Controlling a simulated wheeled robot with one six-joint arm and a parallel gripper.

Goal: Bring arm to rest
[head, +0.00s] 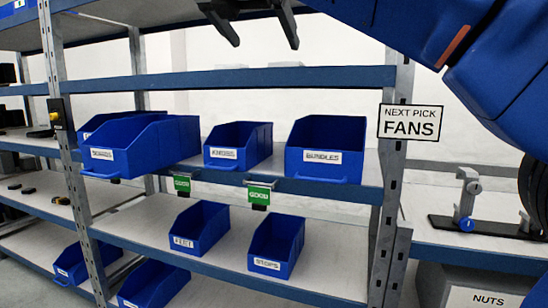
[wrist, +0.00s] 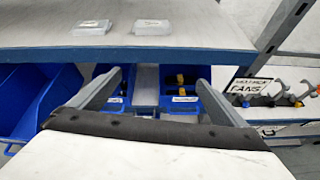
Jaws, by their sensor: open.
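My gripper (head: 264,43) is at the top of the head view, in front of the upper part of the rack. Its two dark fingers point down and stand wide apart with nothing between them. My blue arm fills the top right of the head view. In the wrist view, the grey fingers of my gripper (wrist: 160,80) are also spread apart. Blue bins and the rack show beyond them, and no object is held.
Blue bins labelled KNOBS (head: 238,145) and BUNDLES (head: 325,150) stand on the middle shelf. A bin labelled FEET (head: 200,229) is below. A sign reading NEXT PICK FANS (head: 411,122) hangs on the post. Two clear boxes (wrist: 151,27) lie on the upper shelf.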

